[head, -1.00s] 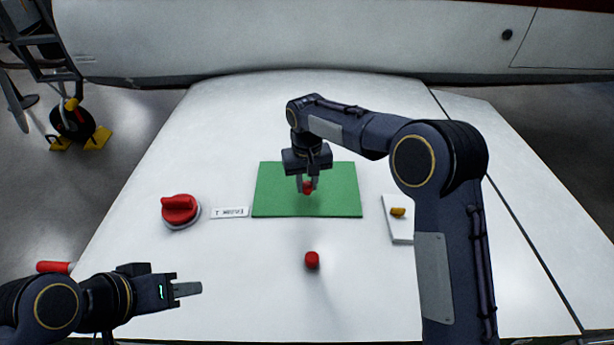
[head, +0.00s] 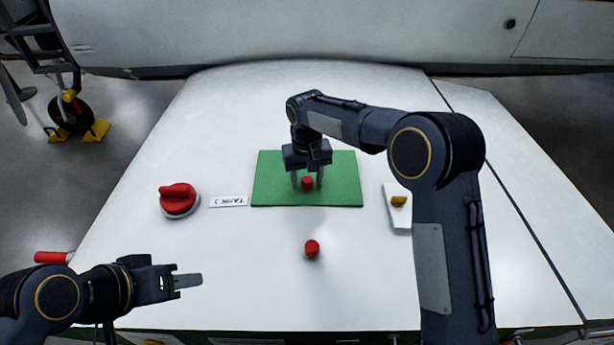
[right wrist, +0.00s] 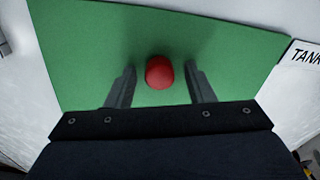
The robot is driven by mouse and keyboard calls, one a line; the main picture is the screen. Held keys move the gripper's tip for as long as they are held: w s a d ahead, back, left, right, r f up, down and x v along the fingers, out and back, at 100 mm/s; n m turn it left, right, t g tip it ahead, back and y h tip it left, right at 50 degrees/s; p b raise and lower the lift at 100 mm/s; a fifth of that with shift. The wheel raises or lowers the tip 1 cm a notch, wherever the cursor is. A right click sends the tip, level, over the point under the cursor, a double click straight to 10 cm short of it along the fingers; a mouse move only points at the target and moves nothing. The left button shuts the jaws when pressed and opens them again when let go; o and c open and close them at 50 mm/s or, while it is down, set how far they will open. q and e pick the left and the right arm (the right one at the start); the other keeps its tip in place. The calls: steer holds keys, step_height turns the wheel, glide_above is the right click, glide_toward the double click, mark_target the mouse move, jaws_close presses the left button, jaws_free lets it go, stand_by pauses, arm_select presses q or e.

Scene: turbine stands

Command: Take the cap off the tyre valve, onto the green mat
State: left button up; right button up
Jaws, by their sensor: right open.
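A small red cap (head: 307,184) is at the green mat (head: 340,193), between the fingers of my right gripper (head: 307,186). The right wrist view shows the red cap (right wrist: 159,72) over the green mat (right wrist: 85,60), with a gap to each open finger. Whether it rests fully on the mat is hard to tell. A second small red piece (head: 312,248) stands on the white surface in front of the mat. I cannot make out a tyre valve. My left gripper (head: 200,280) is at the lower left, seen side-on, away from these pieces.
A red knob (head: 178,198) and a "TANK 1" label (head: 228,201) lie left of the mat. A white plate with a yellow-brown lever (head: 399,201) is to its right. A wheel with yellow chocks (head: 75,112) stands on the floor at upper left.

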mark_target(307, 179)
steer(key=shift+o, duration=0.9)
steer(key=shift+r, duration=0.15)
steer(key=shift+r+p, duration=2.7)
steer(key=shift+r, duration=0.75)
steer(key=shift+f, duration=0.1)
